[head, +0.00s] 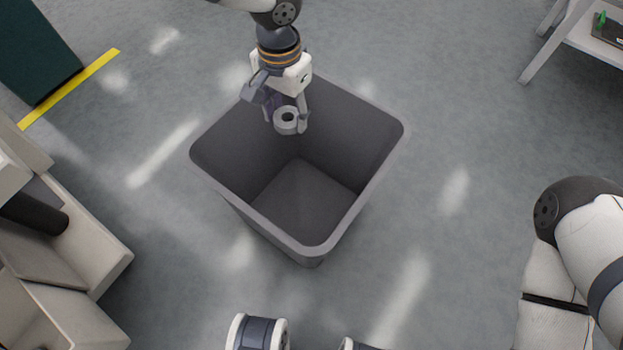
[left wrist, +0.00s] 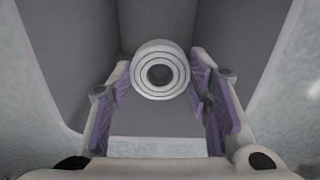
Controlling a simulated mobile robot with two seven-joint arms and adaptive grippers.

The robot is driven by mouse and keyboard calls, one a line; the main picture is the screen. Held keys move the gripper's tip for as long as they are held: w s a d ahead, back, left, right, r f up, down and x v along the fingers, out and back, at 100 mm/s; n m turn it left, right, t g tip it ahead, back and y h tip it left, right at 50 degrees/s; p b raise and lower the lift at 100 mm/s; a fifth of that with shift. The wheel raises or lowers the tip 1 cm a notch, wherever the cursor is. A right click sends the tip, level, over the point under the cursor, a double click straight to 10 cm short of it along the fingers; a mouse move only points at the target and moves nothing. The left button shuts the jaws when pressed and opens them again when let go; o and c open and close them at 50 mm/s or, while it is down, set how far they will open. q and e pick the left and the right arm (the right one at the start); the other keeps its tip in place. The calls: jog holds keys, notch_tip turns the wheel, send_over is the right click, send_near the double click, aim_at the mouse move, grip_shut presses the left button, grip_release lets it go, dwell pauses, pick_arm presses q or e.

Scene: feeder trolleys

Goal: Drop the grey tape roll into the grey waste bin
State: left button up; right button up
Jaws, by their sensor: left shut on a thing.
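The grey tape roll (head: 288,120) is held between the fingers of my left gripper (head: 285,115), over the far part of the bin's opening. The roll also shows in the left wrist view (left wrist: 160,70), with the left gripper's purple-padded fingers (left wrist: 160,85) on either side of it. The grey waste bin (head: 377,185) stands on the floor in the middle of the head view, and the visible part of its floor is bare. Its inner walls show behind the roll in the left wrist view (left wrist: 85,60). My right gripper is not in view.
A beige trolley with trays (head: 100,270) stands at the left. A white table (head: 590,35) is at the top right, and a dark green cabinet (head: 35,50) with a yellow floor line (head: 70,88) is at the top left. Open floor surrounds the bin.

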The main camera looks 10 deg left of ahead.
pick_arm(q)
notch_tip(320, 180, down, 6)
jog(key=b, duration=0.4)
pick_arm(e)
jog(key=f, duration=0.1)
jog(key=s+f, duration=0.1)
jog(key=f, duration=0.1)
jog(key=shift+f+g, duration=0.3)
pick_arm(q)
jog(key=o, duration=1)
jog(key=shift+r, duration=0.1)
notch_tip(320, 180, up, 12)
